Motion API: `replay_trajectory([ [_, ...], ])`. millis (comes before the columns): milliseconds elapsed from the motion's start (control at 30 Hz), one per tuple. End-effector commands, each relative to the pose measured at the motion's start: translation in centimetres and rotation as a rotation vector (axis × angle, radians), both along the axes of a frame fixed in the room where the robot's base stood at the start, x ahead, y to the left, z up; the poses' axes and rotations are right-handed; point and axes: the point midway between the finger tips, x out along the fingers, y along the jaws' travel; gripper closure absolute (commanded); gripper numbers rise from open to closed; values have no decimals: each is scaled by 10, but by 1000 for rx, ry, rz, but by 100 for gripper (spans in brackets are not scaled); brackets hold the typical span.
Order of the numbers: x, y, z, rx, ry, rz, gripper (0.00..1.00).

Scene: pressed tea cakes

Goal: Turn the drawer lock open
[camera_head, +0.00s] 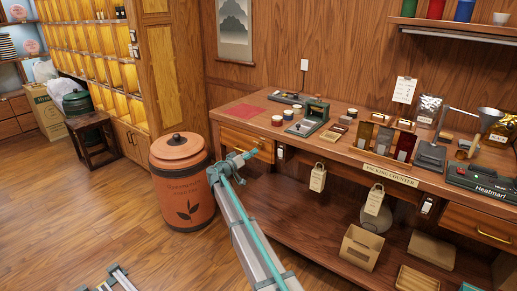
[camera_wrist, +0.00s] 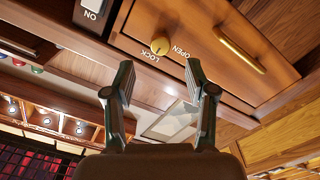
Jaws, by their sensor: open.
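The drawer lock (camera_wrist: 159,46) is a small round brass knob on the wooden drawer front (camera_wrist: 205,40) in the wrist view. The words LOCK and OPEN are printed beside it. I cannot tell which word it points to. A long brass handle (camera_wrist: 241,51) is on the same drawer, right of the knob. My gripper (camera_wrist: 159,78) is open and empty, its two fingertips apart and on either side of the knob's line, short of it. In the head view my gripper (camera_head: 250,157) is in front of the counter's left drawer (camera_head: 238,140); the knob is not distinguishable there.
A white ON switch plate (camera_wrist: 94,10) is near the drawer in the wrist view. In the head view an orange lidded bin (camera_head: 185,190) stands close left of my gripper. The packing counter (camera_head: 345,150) carries several tools and boxes. Open floor (camera_head: 110,220) lies to the left.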

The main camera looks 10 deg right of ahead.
Motion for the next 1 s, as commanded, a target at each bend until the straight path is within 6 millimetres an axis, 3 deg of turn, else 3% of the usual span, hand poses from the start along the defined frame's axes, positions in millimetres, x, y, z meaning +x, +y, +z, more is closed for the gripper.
replay_trajectory([
  [200, 30, -27, 0, 0, 1, -1, 44],
  [400, 46, -45, 0, 0, 1, -1, 44],
  [833, 51, -52, -1, 0, 2, 0, 44],
  [867, 51, -52, -1, 0, 2, 0, 46],
  [1000, 51, -52, -1, 0, 2, 0, 69],
])
